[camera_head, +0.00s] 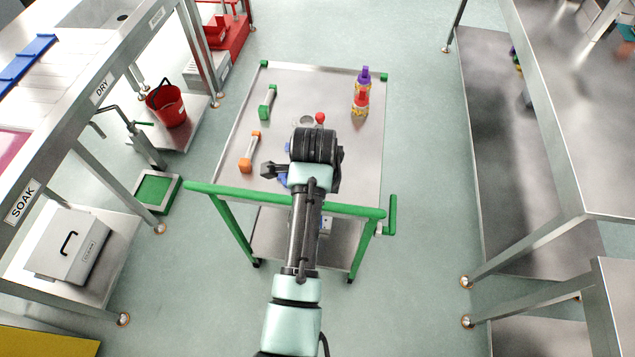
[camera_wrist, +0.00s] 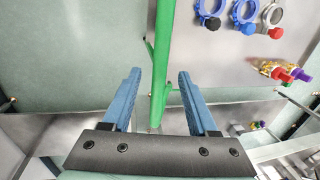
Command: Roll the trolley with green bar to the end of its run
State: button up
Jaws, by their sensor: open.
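The trolley (camera_head: 340,85) stands in the aisle, a steel top with green corners. Its green bar (camera_head: 225,190) runs across the near side, and a green crank-shaped piece (camera_head: 392,215) sticks out at its right end. My arm crosses over the middle of the bar and hides part of it. My gripper (camera_wrist: 159,73) is open, its two blue fingers apart. In the wrist view the green bar (camera_wrist: 164,40) runs lengthwise between the fingers, with a gap on both sides. I cannot tell whether the bar is level with the fingertips or beyond them.
On the trolley lie a green-ended tool (camera_head: 267,102), an orange-ended tool (camera_head: 249,152), a purple-capped bottle (camera_head: 361,92) and several ring clamps (camera_wrist: 243,14). A bench with a red bucket (camera_head: 167,105) below stands left, steel shelving (camera_head: 500,140) right. Floor beyond the trolley looks clear.

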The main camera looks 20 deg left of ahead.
notch_tip(320, 180, up, 8)
jog(key=s+b, duration=0.1)
jog(key=shift+s+d, duration=0.25)
jog(key=shift+s, duration=0.05)
dwell(0.3)
jog(key=w+d+r+n+t+y+b, duration=0.1)
jog(key=w+d+r+n+t, duration=0.15)
jog(key=w+r+t, duration=0.4)
jog(key=w+d+r+n+t, duration=0.1)
jog(key=w+r+n+t, duration=0.2)
jog(key=r, duration=0.7)
jog(key=d+r+n+t, duration=0.2)
jog(key=d+r+t, duration=0.1)
jog(key=r, duration=0.6)
jog(key=d+r+n+t, duration=0.2)
jog(key=d+r+t, duration=0.15)
jog(key=r, duration=0.65)
jog(key=s+d+r+n+t, duration=0.2)
jog(key=s+r+t, duration=0.2)
jog(key=s+r, duration=0.3)
jog(key=s+d+r+n+t+h+b, duration=0.1)
jog(key=s+d+r+n+t, duration=0.2)
jog(key=s+r+t, duration=0.2)
jog(key=s+r, duration=0.3)
jog(key=r, duration=0.3)
jog(key=shift+d+r+h, duration=0.3)
jog(key=shift+r, duration=0.05)
